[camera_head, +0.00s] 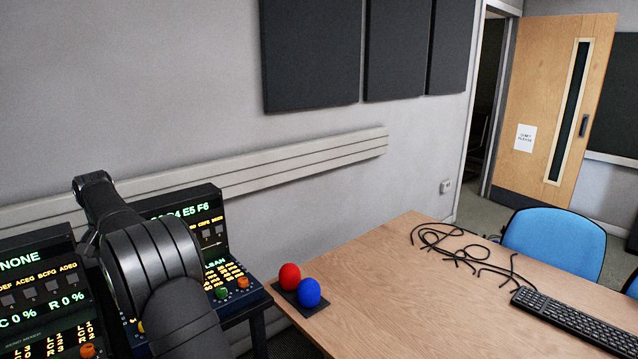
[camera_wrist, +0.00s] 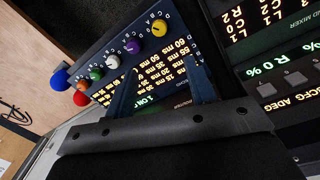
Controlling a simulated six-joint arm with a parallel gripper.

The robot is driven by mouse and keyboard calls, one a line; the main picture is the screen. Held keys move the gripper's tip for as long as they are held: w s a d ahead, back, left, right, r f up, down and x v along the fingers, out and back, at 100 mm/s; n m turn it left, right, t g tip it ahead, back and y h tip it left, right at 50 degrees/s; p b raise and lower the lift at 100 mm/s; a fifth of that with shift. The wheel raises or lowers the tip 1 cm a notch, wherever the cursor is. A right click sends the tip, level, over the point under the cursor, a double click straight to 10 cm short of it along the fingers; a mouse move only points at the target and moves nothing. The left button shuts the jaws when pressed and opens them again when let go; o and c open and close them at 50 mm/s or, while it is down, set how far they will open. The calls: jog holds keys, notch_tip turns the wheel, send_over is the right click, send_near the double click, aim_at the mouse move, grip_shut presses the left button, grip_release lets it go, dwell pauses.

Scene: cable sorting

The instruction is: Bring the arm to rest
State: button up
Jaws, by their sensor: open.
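My arm (camera_head: 150,255) rises at the left of the head view, bent in front of the control panels. My gripper (camera_wrist: 162,85) shows in the wrist view as two dark fingers spread apart with nothing between them. They point at a panel with coloured knobs (camera_wrist: 133,46) and lit text. I cannot tell whether the fingertips touch it. In the head view the gripper is hidden behind my arm.
Lit panels (camera_head: 35,290) stand close around my arm. A red ball (camera_head: 289,276) and a blue ball (camera_head: 309,292) sit on the table's near corner. Black cables (camera_head: 460,252) and a keyboard (camera_head: 575,318) lie on the wooden table (camera_head: 400,300). A blue chair (camera_head: 553,240) stands behind.

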jog(key=f, duration=1)
jog(key=d+f, duration=0.1)
jog(key=f, duration=0.5)
jog(key=shift+w+f, duration=0.1)
jog(key=shift+w, duration=0.1)
jog(key=shift+a, duration=0.1)
notch_tip(320, 180, up, 17)
notch_tip(320, 180, down, 17)
jog(key=shift+f, duration=0.2)
jog(key=shift+r+n, duration=0.2)
jog(key=shift+n, duration=0.6)
jog(key=n, duration=0.5)
jog(key=shift+s+n, duration=0.15)
jog(key=shift+n, duration=0.15)
jog(key=r, duration=0.8)
jog(key=shift+s+a+r, duration=0.1)
jog(key=shift+s+r, duration=0.05)
jog(key=shift+s, duration=0.05)
